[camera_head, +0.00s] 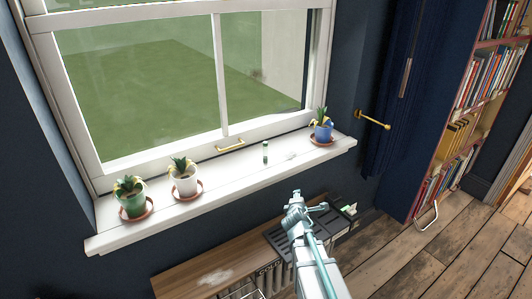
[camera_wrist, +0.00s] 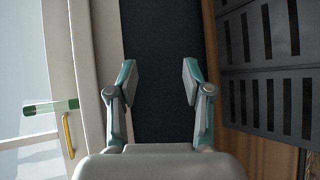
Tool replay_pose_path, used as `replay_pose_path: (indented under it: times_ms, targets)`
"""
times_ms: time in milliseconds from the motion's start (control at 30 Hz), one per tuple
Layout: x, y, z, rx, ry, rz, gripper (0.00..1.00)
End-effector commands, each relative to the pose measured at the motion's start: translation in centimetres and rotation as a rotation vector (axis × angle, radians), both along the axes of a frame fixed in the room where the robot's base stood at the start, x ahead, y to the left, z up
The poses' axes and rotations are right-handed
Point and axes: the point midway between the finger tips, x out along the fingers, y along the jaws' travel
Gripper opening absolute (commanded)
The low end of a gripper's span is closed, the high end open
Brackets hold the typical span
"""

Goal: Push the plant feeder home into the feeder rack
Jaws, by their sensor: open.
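A small green-capped, pale tube, which looks like the plant feeder (camera_head: 265,152), stands upright on the white windowsill. It also shows at the left of the wrist view (camera_wrist: 50,107), well apart from my fingers. My gripper (camera_wrist: 156,75) is open and empty, with dark wall between its fingertips. In the head view my gripper (camera_head: 312,208) is in front of the sill, above the low wooden shelf top. I cannot tell for certain which thing is the feeder rack. A dark slotted panel (camera_wrist: 262,38) lies at the right of the wrist view.
Potted plants in green (camera_head: 133,204), white (camera_head: 185,183) and blue (camera_head: 322,132) pots stand on saucers along the windowsill (camera_head: 240,172). A brass window handle (camera_head: 230,146) is behind the tube. The wooden shelf top (camera_head: 190,272) is below. A tall bookcase (camera_head: 462,125) stands right.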

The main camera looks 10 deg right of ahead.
Motion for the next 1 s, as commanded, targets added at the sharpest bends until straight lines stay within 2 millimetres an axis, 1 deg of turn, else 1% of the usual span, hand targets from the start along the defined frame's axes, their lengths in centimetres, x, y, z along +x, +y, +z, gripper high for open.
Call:
replay_pose_path:
  times_ms: [33, 67, 100, 200, 300, 333, 400, 533, 667, 900, 1000]
  targets:
    - [1.8, 0.2, 2.9, -0.163, -0.047, 0.110, 0.50]
    - [2.7, 0.6, 4.5, -0.271, -0.074, 0.179, 0.50]
    - [3.7, 1.3, 6.6, -0.414, -0.108, 0.268, 0.50]
    - [5.3, 3.3, 10.6, -0.745, -0.177, 0.452, 0.50]
    - [5.9, 5.3, 13.2, -1.012, -0.229, 0.590, 0.50]
    - [6.0, 5.8, 13.7, -1.077, -0.241, 0.621, 0.50]
    - [6.1, 6.7, 14.5, -1.192, -0.263, 0.679, 0.50]
    - [6.4, 7.7, 15.2, -1.304, -0.284, 0.732, 0.50]
    - [7.6, 8.0, 15.3, -1.321, -0.287, 0.739, 0.50]
    - [11.0, 8.7, 15.3, -1.316, -0.287, 0.739, 0.50]
    - [11.6, 8.8, 15.3, -1.317, -0.286, 0.738, 0.50]
